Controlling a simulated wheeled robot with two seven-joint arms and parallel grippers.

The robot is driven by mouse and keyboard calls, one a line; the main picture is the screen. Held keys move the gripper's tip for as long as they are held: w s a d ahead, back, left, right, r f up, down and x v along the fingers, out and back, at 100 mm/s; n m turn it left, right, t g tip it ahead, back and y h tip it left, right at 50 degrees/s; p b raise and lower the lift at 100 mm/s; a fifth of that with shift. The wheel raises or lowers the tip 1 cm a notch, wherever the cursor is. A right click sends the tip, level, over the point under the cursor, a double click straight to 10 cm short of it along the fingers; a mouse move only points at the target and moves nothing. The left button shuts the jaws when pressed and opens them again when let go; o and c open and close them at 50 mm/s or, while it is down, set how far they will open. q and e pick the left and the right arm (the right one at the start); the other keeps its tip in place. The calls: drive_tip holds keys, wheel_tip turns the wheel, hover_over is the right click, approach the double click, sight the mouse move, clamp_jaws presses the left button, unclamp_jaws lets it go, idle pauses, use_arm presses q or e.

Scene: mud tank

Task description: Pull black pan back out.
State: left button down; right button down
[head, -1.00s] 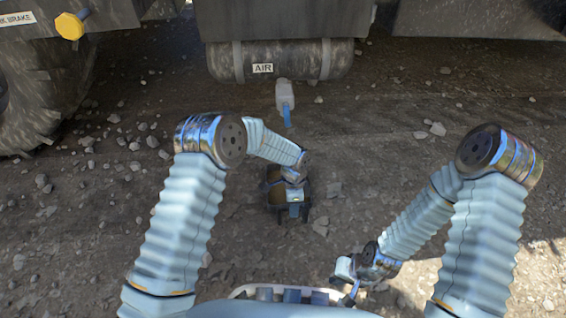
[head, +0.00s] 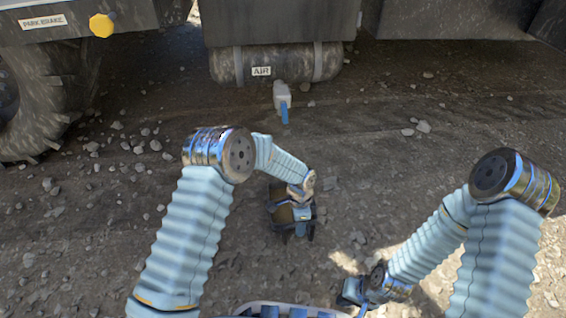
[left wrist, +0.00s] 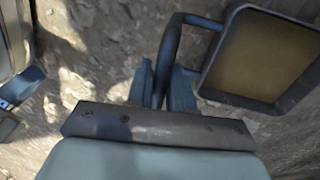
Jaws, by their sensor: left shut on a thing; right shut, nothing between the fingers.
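The black pan (head: 283,215) is low over the ground in front of the air tank, partly hidden by my left arm in the head view. It also shows at the upper right of the left wrist view (left wrist: 262,58), with a dark rim and a brown, flat-looking inside. My left gripper (left wrist: 161,88) is shut on the pan's dark bent handle (left wrist: 170,45), with a finger on each side. Whether the pan touches the ground is hard to tell. My right gripper (head: 351,293) is shut and empty at the lower right, apart from the pan.
The air tank (head: 290,62) hangs under the vehicle, with a pale valve with a blue lever (head: 282,97) below it. A large muddy tyre (head: 40,105) stands at the left. Loose stones (head: 420,127) lie about. Ground between tank and pan is mostly clear.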

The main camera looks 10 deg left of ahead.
use_arm(q)
drive_tip(key=shift+s, duration=0.25)
use_arm(e)
drive_tip(key=shift+s, duration=0.3)
use_arm(q)
drive_tip(key=c, duration=0.6)
unclamp_jaws()
drive_tip(key=shift+r, duration=0.1)
use_arm(e)
drive_tip(key=shift+r, duration=0.1)
use_arm(q)
wheel_tip(320, 180, up, 10)
drive_tip(key=w+p, duration=0.1)
drive_tip(key=p, duration=0.4)
drive_tip(key=shift+w+a, duration=0.15)
drive_tip(key=shift+w, duration=0.1)
use_arm(e)
wheel_tip(320, 180, up, 5)
drive_tip(key=shift+r, duration=0.15)
